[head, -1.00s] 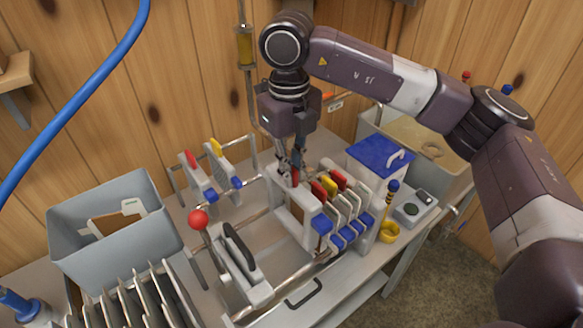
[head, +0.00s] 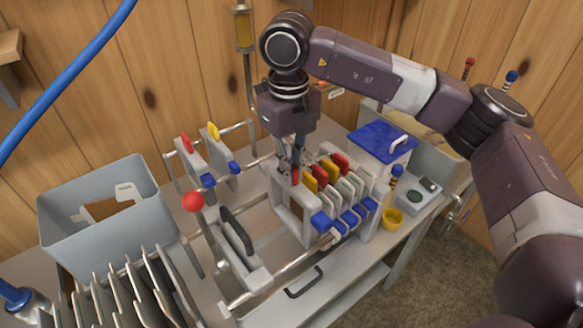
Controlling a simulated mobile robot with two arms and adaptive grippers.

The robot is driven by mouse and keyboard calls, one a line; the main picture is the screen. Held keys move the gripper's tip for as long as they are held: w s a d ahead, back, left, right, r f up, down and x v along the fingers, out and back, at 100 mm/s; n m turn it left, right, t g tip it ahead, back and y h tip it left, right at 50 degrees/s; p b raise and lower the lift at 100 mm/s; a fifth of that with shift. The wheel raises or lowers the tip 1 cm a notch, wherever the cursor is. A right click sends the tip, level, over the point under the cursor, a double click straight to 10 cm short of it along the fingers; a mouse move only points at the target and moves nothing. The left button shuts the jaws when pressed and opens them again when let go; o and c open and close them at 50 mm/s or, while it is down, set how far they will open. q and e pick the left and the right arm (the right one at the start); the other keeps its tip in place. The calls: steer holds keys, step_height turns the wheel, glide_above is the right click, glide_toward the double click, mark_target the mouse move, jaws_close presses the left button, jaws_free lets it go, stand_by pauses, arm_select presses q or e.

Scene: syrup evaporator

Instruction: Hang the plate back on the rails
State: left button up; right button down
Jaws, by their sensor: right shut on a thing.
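My right gripper (head: 292,170) points down at the left end of the plate pack and is shut on a plate with a red tab (head: 296,177). The held plate is mostly hidden by the gripper and the white end block (head: 283,202). To its right, several pale plates (head: 345,189) with red or yellow tabs and blue ends stand in a row across the metal rails (head: 292,262). I cannot tell whether the held plate touches the rails.
Two separate plates (head: 222,165) stand on the rails behind.

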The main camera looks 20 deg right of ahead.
mark_target(291, 191)
steer(key=shift+f+b, duration=2.6)
steer(key=shift+f, duration=0.7)
steer(key=c, duration=1.9)
jaws_free()
steer(key=shift+c, duration=0.2)
steer(key=shift+o, duration=1.7)
steer(key=shift+a+r+p, duration=0.1)
steer(key=shift+r+p, duration=2.2)
steer(key=shift+r, duration=1.7)
